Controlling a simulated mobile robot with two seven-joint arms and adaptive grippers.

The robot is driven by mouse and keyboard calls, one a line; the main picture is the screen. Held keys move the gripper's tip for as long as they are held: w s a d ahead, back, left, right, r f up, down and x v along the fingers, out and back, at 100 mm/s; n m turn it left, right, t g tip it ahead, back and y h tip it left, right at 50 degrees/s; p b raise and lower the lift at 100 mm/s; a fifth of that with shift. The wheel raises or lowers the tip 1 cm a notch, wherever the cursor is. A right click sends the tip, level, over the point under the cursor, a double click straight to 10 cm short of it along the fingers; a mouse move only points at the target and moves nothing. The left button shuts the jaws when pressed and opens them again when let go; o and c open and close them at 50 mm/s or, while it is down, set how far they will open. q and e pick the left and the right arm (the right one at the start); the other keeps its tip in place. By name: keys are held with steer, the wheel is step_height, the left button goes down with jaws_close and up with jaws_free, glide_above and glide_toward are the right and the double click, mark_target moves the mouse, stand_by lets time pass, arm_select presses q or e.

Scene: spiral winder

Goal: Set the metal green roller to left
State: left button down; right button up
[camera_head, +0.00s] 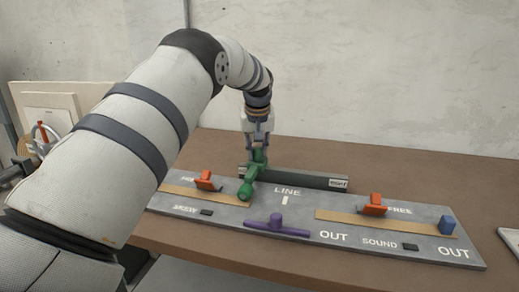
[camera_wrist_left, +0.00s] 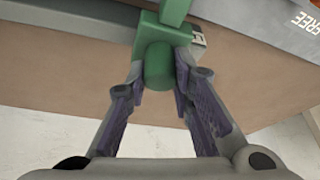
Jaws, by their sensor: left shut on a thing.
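The green metal roller (camera_head: 247,189) stands on the grey panel, just left of the word LINE, near the dark rail. My left gripper (camera_head: 257,150) reaches down onto its upper end from behind and is shut on it. In the left wrist view the green roller (camera_wrist_left: 158,62) sits between the two fingers of my left gripper (camera_wrist_left: 160,84). Its far end runs out of the top of that view. My right gripper is not in view.
The grey panel (camera_head: 340,235) lies on a brown table (camera_head: 420,180). It carries a red slider (camera_head: 207,181) at left, a red slider (camera_head: 373,205) at right, a purple handle (camera_head: 276,227) and a blue block (camera_head: 447,226). A dark rail (camera_head: 310,178) lies behind the roller.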

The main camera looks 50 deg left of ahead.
mark_target(256, 168)
arm_select(q)
steer(key=shift+s+a, duration=0.15)
steer(key=c, duration=1.4)
jaws_free()
steer(key=shift+a, duration=0.15)
steer(key=shift+r, duration=0.15)
steer(key=v, duration=1.1)
steer(key=shift+s+d+r, duration=0.2)
steer(key=shift+r, duration=0.05)
